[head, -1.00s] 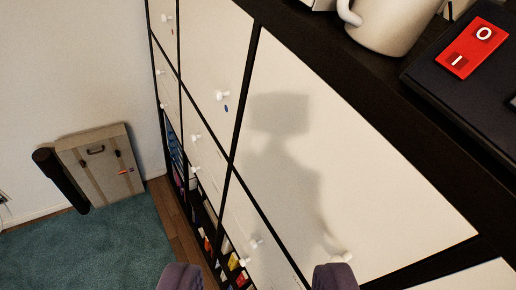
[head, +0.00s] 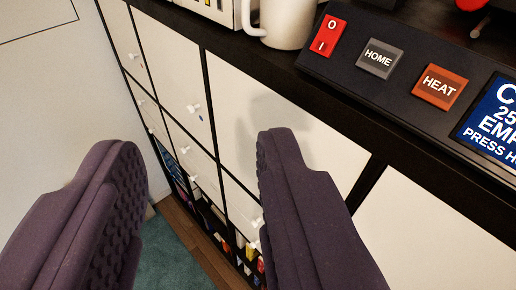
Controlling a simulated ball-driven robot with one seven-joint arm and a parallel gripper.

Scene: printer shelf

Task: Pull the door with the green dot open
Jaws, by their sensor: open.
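My gripper (head: 200,145) is open and empty, its two purple ribbed fingers held up in front of the shelf unit. White doors with white knobs fill the dark unit. No green dot shows on any of them. One upper door (head: 165,75) has a knob (head: 194,107) with a small blue dot beside it, seen between the fingers. The large upper door (head: 235,85) to its right is partly hidden by the right finger, and its knob is not visible. Another white door (head: 430,240) is at the lower right. Lower knobs (head: 257,222) show beside the right finger.
On the unit's top stand a white mug (head: 287,22) and a black control panel (head: 345,75) with a red switch, HOME and HEAT buttons and a blue screen. A wall (head: 45,90) is at left. Teal carpet (head: 175,255) and wood floor show below.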

